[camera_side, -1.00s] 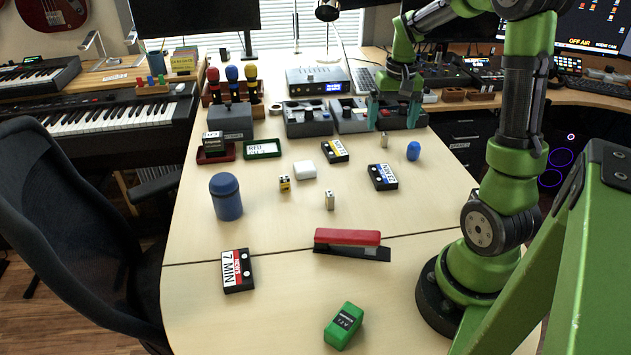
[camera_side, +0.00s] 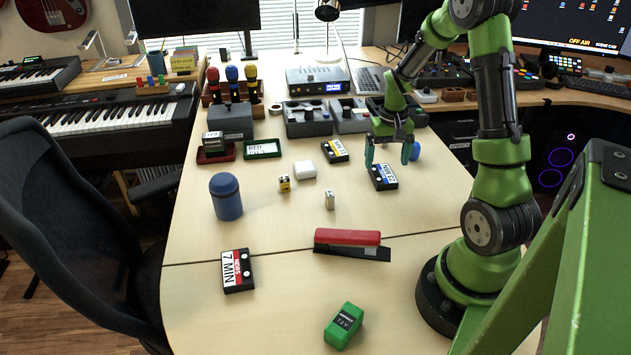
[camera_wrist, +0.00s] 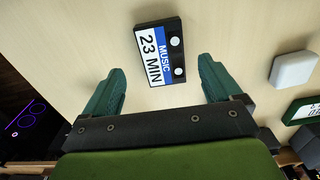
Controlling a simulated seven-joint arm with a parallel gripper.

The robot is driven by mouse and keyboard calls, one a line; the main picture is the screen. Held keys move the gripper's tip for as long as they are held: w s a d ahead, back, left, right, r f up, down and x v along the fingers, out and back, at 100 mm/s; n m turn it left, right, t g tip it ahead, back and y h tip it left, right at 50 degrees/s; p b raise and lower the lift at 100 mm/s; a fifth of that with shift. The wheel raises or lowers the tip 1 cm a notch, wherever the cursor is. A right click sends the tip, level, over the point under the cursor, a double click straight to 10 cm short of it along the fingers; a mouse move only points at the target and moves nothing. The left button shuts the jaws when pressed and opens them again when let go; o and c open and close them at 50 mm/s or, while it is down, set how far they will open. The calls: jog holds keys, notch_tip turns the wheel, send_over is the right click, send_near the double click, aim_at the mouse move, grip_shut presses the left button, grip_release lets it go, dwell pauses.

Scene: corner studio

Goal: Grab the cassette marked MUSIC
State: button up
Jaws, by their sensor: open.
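The cassette marked MUSIC (camera_side: 384,178) is black with a blue and white label. It lies flat on the table, right of the table's middle in the side view. In the wrist view the same cassette (camera_wrist: 158,51) reads "MUSIC 23 MIN" and lies ahead of the fingertips, roughly centred between them. My gripper (camera_side: 388,160) points down just behind and above the cassette, its teal fingers spread and empty. I cannot tell the exact height of the fingertips.
A yellow-labelled cassette (camera_side: 335,151) lies to the left, and a red-labelled "7 MIN" cassette (camera_side: 238,270) at the front left. A white box (camera_side: 305,170), small batteries, a blue jar (camera_side: 226,197) and a red stapler (camera_side: 349,243) stand around. A blue object (camera_side: 415,151) is close to my right finger.

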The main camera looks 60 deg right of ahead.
aim_at(383, 173)
jog(key=f, duration=0.4)
jog(key=shift+w+f, duration=0.2)
jog(key=shift+w, duration=0.05)
jog(key=shift+c, duration=0.3)
jog(key=c, duration=1.1)
jog(key=shift+r, duration=0.1)
